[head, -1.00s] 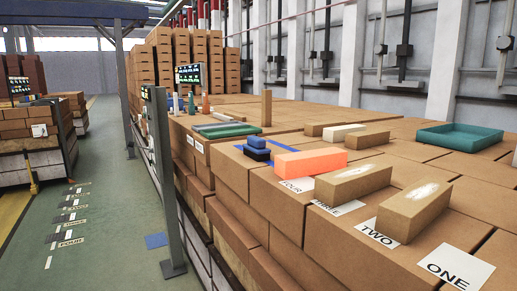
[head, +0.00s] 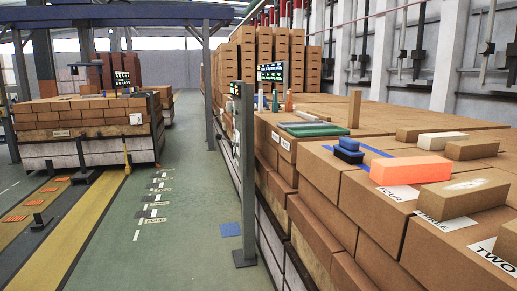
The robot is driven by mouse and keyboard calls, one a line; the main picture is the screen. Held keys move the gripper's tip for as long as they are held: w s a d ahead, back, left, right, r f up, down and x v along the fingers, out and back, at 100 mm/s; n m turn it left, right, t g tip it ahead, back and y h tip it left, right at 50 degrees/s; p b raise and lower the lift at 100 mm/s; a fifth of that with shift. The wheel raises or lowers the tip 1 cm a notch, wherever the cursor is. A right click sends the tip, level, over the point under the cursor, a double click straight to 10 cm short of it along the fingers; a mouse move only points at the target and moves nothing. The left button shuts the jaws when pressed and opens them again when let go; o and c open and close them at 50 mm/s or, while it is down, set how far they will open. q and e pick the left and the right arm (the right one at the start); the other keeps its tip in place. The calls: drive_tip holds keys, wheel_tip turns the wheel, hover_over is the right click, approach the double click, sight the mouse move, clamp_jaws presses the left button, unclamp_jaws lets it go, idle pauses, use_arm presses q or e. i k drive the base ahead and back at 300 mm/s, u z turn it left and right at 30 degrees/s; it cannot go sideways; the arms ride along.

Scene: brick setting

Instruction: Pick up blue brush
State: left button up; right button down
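A small blue and black object (head: 349,150), which may be the blue brush, lies on the brick stack on the right in the head view. It is beside a strip of blue tape and left of an orange brick (head: 411,168). It is too small to make out bristles or a handle. A small blue upright item (head: 275,101) also stands farther back on the stack, and I cannot tell what it is. Neither of my grippers is in view.
The brick stack (head: 330,205) fills the right side, with loose bricks and number labels on top. A grey post (head: 243,180) stands at its left edge. A green floor aisle (head: 180,240) is open to the left. Another brick pallet (head: 85,130) stands at the far left.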

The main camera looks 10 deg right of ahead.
sight(347, 150)
drive_tip(key=u, duration=0.6)
drive_tip(key=i, duration=3.3)
drive_tip(key=z, duration=3.95)
